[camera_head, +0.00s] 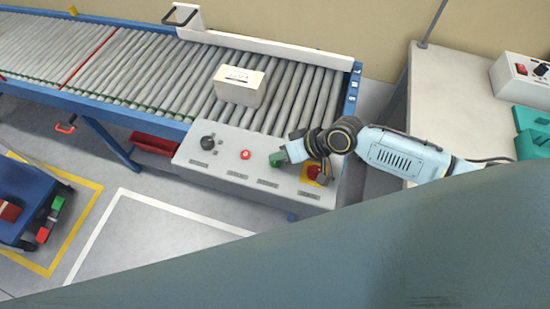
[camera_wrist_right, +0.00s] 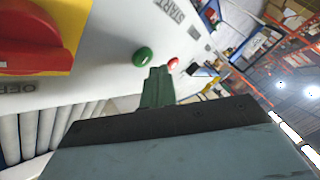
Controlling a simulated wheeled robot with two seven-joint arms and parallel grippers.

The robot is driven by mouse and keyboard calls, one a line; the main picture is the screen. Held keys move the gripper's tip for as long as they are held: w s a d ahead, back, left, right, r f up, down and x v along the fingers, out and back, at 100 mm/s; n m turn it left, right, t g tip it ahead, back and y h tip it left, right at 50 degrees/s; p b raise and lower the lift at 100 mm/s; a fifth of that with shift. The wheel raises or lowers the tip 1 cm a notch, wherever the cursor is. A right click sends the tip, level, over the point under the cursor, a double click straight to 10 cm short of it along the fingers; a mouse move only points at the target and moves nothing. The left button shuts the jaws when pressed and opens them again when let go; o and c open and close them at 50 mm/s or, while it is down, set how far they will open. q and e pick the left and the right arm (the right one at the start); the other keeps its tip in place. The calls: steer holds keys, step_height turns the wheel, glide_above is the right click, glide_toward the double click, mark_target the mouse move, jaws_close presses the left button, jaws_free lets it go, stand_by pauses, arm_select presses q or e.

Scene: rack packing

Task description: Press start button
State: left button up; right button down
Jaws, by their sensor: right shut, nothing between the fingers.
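The control panel (camera_head: 225,165) is a light grey box at the front of the roller conveyor. In the wrist view, the round green button (camera_wrist_right: 143,55) stands on the panel with a START label near it. My right gripper (camera_head: 277,159) is shut and empty over the panel; its green fingers also show in the wrist view (camera_wrist_right: 157,72). The fingertips are very close to the green button; I cannot tell whether they touch. My left gripper is not in view.
A red button (camera_head: 245,154) and a black knob (camera_head: 208,142) are left of the gripper. A red knob on a yellow plate (camera_head: 312,172) is close by on the right. A white box (camera_head: 240,86) sits on the rollers. A side table (camera_head: 440,85) stands at right.

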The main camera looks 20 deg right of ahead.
mark_target(279, 163)
step_height(279, 163, up, 5)
steer(key=p, duration=0.5)
stand_by(0.4)
